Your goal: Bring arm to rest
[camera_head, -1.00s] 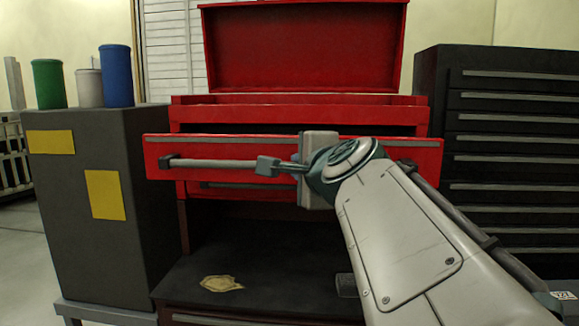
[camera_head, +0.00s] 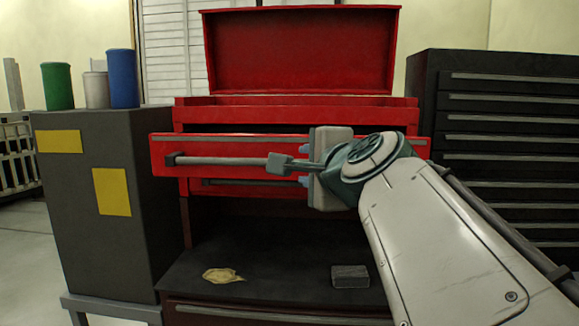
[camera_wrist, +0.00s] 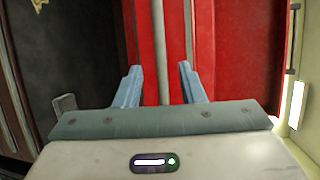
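My gripper (camera_head: 304,165) is in front of the red drawer front (camera_head: 205,149), right of its middle in the head view. The drawer is pulled out from the red tool chest (camera_head: 290,100). Its long grey handle (camera_head: 218,162) runs sideways, and my gripper hides its right part. In the wrist view, my two blue gripper fingers (camera_wrist: 159,70) are spread apart. The handle (camera_wrist: 163,35) shows in the gap between them, with visible space on both sides. I cannot tell how deep the handle lies between the fingers. Nothing is held.
The chest's lid (camera_head: 300,50) stands open. A dark cabinet (camera_head: 100,240) at left carries green, white and blue cylinders. A black drawer cabinet (camera_head: 510,150) stands at right. A cloth (camera_head: 222,275) and a grey block (camera_head: 350,276) lie on the dark lower surface (camera_head: 285,265).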

